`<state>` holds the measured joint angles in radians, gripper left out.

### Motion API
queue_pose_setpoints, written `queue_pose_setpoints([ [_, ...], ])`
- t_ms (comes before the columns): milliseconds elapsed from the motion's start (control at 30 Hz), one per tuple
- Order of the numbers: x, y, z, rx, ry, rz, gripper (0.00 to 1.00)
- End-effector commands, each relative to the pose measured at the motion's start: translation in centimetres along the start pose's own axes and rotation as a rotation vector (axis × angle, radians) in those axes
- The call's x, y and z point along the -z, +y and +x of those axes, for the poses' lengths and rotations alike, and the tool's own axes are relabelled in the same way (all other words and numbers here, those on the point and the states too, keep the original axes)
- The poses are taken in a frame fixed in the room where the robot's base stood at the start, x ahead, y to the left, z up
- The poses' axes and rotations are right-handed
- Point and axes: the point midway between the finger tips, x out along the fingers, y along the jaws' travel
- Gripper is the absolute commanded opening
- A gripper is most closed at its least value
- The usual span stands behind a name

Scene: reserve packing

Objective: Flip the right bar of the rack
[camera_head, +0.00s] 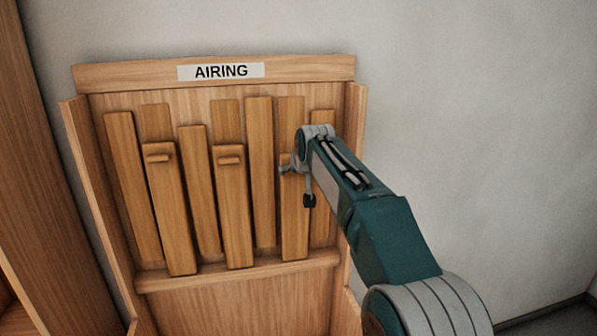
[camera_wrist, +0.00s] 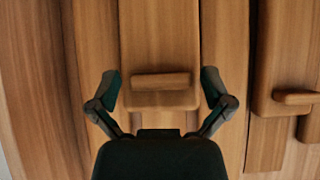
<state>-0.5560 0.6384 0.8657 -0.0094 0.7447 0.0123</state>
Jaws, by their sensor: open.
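A wooden rack (camera_head: 212,76) labelled AIRING stands against the wall. Three front bars carry small handles. The right bar (camera_head: 295,228) leans in the rack, its upper part and handle partly hidden by my gripper (camera_head: 296,182). In the wrist view, a bar (camera_wrist: 160,35) with a horizontal handle (camera_wrist: 160,81) lies straight ahead, apparently this right bar. My gripper (camera_wrist: 160,88) is open there, with one fingertip on either side of the handle. I cannot tell whether the fingers touch the bar.
The middle bar (camera_head: 234,205) and left bar (camera_head: 170,210), both with handles, stand to the left. Several plain slats (camera_head: 260,170) lie between them. A lower ledge (camera_head: 235,270) runs under the bars. The wall (camera_head: 480,130) to the right is bare.

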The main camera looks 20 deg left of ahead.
Motion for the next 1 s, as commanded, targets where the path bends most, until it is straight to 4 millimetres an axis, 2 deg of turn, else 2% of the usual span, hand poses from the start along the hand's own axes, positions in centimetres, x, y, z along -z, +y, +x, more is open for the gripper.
queue_pose_setpoints([
  [167,0.1,0.0,-1.5,0.0,0.001,0.0,1.0],
  [500,0.1,0.1,-7.8,0.0,0.003,0.001,1.0],
  [700,0.1,0.1,-10.8,0.0,0.002,0.0,1.0],
  [800,0.0,0.1,-11.5,0.0,0.001,0.0,1.0],
  [1000,0.0,0.1,-11.8,0.0,0.0,0.0,1.0],
])
